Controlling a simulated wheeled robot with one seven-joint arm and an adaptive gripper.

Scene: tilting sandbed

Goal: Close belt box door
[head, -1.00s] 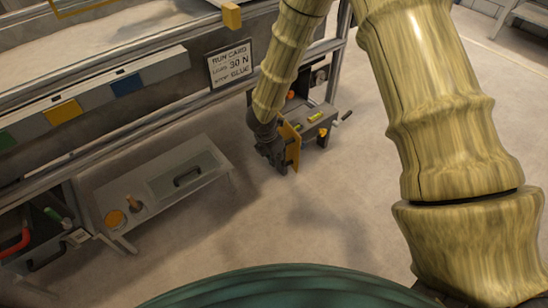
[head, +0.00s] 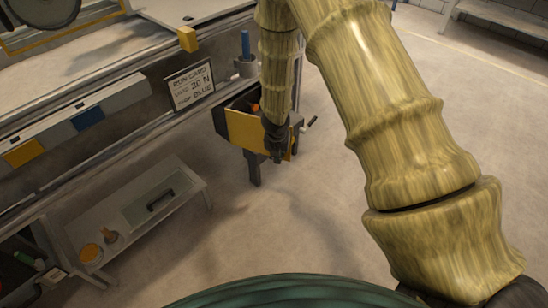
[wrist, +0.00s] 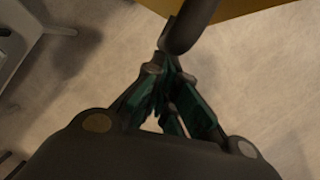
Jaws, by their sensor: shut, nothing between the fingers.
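The belt box (head: 237,103) is a dark box on a post below the bench rail, at the centre of the head view. Its yellow door (head: 250,133) lies across most of the front, and a dark gap with an orange part inside shows above its top edge. My gripper (head: 278,157) is shut and empty at the right part of the door; contact is unclear. In the wrist view my closed fingers (wrist: 171,62) point at the floor side, and a strip of the yellow door (wrist: 238,9) shows at the top. The latch area is hidden behind my arm.
A crank handle (head: 311,122) sticks out at the box's right. A run card (head: 191,86) hangs left of the box. A low grey table (head: 187,203) with small items stands at lower left. The floor in front and to the right is clear.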

